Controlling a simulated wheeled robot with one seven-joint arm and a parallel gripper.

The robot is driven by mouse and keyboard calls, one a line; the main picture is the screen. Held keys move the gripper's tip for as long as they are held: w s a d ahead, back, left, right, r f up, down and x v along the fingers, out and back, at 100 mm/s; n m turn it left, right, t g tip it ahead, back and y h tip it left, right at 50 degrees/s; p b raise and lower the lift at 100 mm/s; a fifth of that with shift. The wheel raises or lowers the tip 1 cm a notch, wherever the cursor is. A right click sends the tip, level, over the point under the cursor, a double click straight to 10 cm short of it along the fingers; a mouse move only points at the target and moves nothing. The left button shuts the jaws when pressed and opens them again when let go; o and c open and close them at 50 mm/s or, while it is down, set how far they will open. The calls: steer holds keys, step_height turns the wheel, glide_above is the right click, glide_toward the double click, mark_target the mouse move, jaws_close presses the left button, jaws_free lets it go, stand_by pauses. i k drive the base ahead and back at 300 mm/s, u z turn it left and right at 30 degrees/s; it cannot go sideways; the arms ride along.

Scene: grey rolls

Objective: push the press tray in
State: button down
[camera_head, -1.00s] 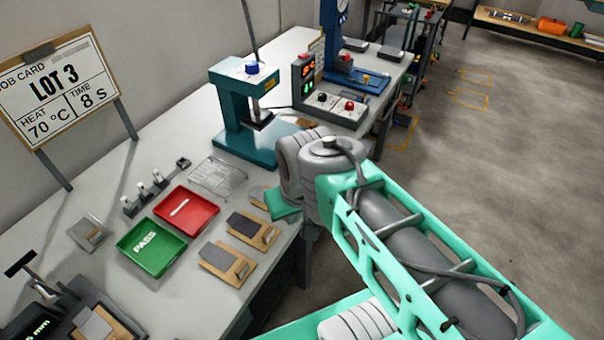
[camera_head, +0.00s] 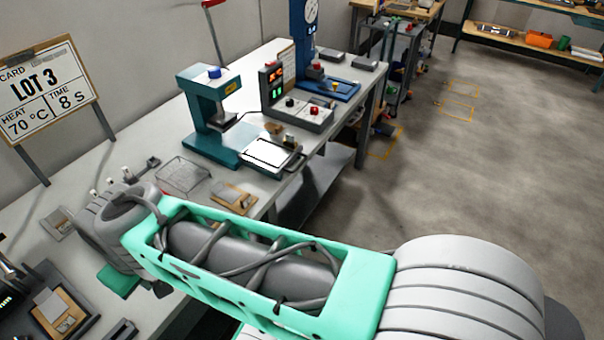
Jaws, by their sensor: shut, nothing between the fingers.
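The teal press (camera_head: 205,125) stands on the bench at upper middle. Its tray (camera_head: 270,152), a pale flat plate in a dark frame with a small brown handle or block at its back, sticks out from the right side of the press base.
A control box (camera_head: 297,105) with lit digits and a red button stands right of the press. A wire rack (camera_head: 183,178) and a brown board with a grey sample (camera_head: 233,196) lie in front. The job card (camera_head: 40,90) stands at left. Open floor lies right.

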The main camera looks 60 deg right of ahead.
mark_target(270, 153)
steer(key=k, duration=0.5)
steer(key=z, duration=0.75)
steer(key=i, duration=0.5)
steer(key=z, duration=0.05)
